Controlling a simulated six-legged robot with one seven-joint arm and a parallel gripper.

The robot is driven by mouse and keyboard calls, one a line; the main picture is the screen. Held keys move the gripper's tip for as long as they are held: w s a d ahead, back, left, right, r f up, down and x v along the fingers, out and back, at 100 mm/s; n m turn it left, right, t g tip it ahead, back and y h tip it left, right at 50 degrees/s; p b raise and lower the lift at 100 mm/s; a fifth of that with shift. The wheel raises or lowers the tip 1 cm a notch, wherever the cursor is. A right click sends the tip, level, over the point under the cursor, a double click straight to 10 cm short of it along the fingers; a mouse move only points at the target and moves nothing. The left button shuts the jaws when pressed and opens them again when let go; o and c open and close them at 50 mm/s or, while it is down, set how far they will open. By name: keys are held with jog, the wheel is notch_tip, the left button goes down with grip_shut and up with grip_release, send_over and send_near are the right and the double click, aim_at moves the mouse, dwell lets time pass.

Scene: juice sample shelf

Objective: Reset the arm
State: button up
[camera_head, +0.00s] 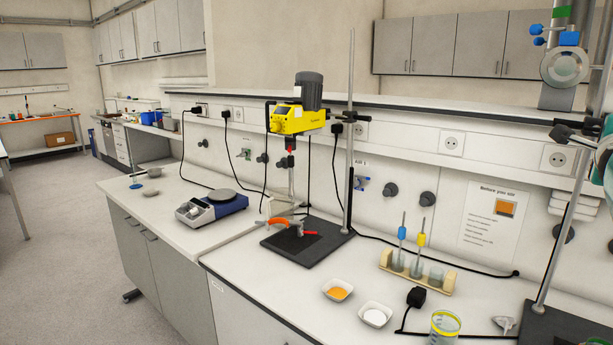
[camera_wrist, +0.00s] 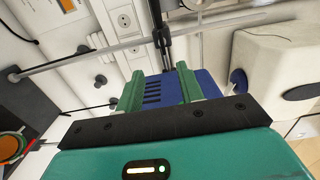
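My gripper (camera_wrist: 160,75) shows in the wrist view with two green fingers standing apart on a dark bar. A blue slotted part shows between the fingers and past the right one, and seems to lie behind them. I see nothing clearly held. In the head view the gripper cannot be made out; a teal part at the right edge may belong to my arm.
The white bench (camera_head: 170,200) holds a yellow stirrer (camera_head: 297,121) on a stand, a blue-grey balance (camera_head: 212,208), an orange-filled dish (camera_head: 338,290), a white-filled dish (camera_head: 375,315), a wooden rack (camera_head: 415,274) and a beaker (camera_head: 444,328). Black cables cross the bench.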

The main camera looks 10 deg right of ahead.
jog(key=w+a+f+n+y, duration=0.1)
jog(key=a+f+n+y, duration=0.35)
jog(key=a, duration=0.55)
jog(key=w+a+f+n+y, duration=0.1)
jog(key=a+f+n+y, duration=0.2)
jog(key=a+f+n, duration=0.55)
jog(key=w+a+f+n+y, duration=0.2)
jog(key=a+f+n+y, duration=0.15)
jog(key=a, duration=0.85)
jog(key=s+a+f+n+g+y, duration=0.2)
jog(key=s+a+f+n+g, duration=0.4)
jog(key=s+a+f+n, duration=0.5)
jog(key=s+a+f, duration=0.4)
jog(key=s+f, duration=0.1)
jog(key=f, duration=0.1)
jog(key=shift+s+a+f, duration=0.15)
jog(key=shift+a, duration=0.1)
